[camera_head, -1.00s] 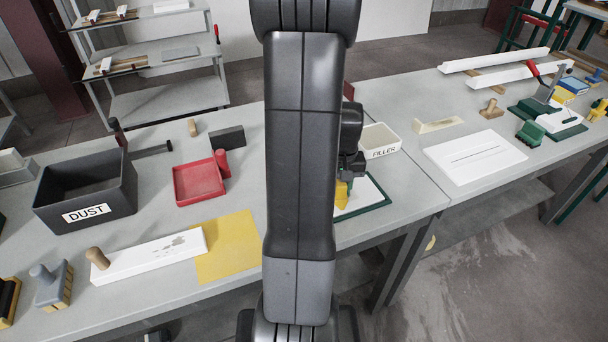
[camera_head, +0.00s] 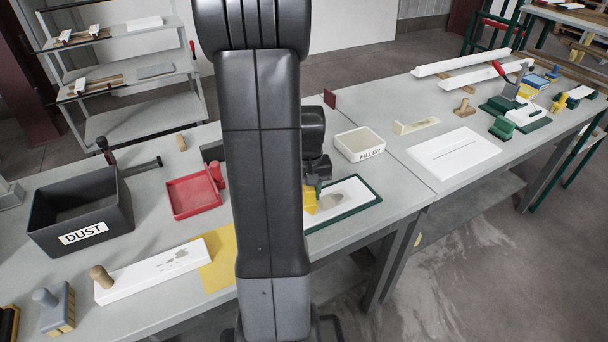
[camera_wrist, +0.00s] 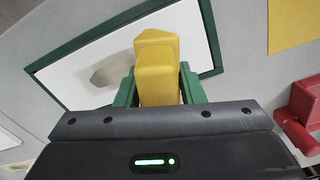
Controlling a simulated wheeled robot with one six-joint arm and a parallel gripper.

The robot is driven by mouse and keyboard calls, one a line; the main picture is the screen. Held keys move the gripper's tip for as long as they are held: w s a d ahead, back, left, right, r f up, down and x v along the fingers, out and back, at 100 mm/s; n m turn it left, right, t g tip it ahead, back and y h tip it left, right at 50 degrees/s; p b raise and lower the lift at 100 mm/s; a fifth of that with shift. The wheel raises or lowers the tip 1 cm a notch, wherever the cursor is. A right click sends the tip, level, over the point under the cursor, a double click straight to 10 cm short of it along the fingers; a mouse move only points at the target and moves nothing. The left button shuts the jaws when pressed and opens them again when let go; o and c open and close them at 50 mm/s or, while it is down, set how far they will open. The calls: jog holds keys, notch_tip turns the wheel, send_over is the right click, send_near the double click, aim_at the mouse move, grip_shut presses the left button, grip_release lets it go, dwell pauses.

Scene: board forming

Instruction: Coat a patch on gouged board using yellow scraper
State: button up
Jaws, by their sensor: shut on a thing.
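My gripper (camera_head: 313,187) is shut on the yellow scraper (camera_head: 310,201). In the wrist view its green fingers (camera_wrist: 158,88) flank the scraper's yellow block (camera_wrist: 156,75). The scraper is over the white board (camera_head: 361,190) in the green frame, near its left part in the head view. A grey-brown patch (camera_head: 331,199) shows on the board just right of the scraper. In the wrist view the patch (camera_wrist: 112,70) is left of the scraper. I cannot tell whether the scraper touches the board. My arm hides the board's left end in the head view.
The white FILLER box (camera_head: 360,144) stands behind the board. A slotted white board (camera_head: 455,155) lies to the right.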

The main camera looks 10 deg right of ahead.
jog(key=shift+s+d+r+p, duration=0.15)
jog(key=shift+r+p, duration=0.15)
jog(key=shift+r, duration=0.3)
jog(key=shift+r+p, duration=1.7)
jog(key=shift+r, duration=0.6)
